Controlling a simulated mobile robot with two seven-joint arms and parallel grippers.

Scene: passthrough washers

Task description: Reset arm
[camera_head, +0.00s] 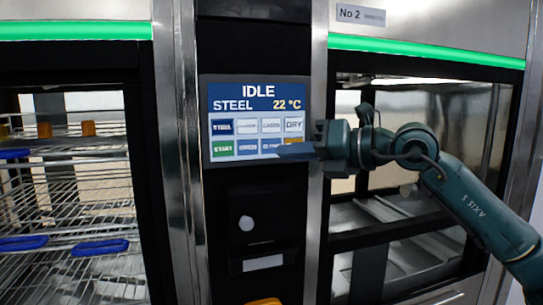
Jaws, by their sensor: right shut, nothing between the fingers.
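My right arm (480,208) comes in from the right edge, dark green and marked "AXIS 5". It reaches across the front of the right-hand washer. My right gripper (280,154) points left, shut and empty. Its slim fingertips lie in front of the lower part of the control screen (231,100) and hide part of its bottom row of buttons. I cannot tell whether the tips touch the screen. The screen reads "IDLE", "STEEL", "22 °C", with a green "START" button at lower left. My left gripper is not in view.
The left washer (160,130) holds wire racks (95,170) with blue-handled and orange items. The right washer, labelled "No 2" (361,14), has a glass front (450,110). Green light strips run above both. A black panel with a round knob (246,223) sits below the screen.

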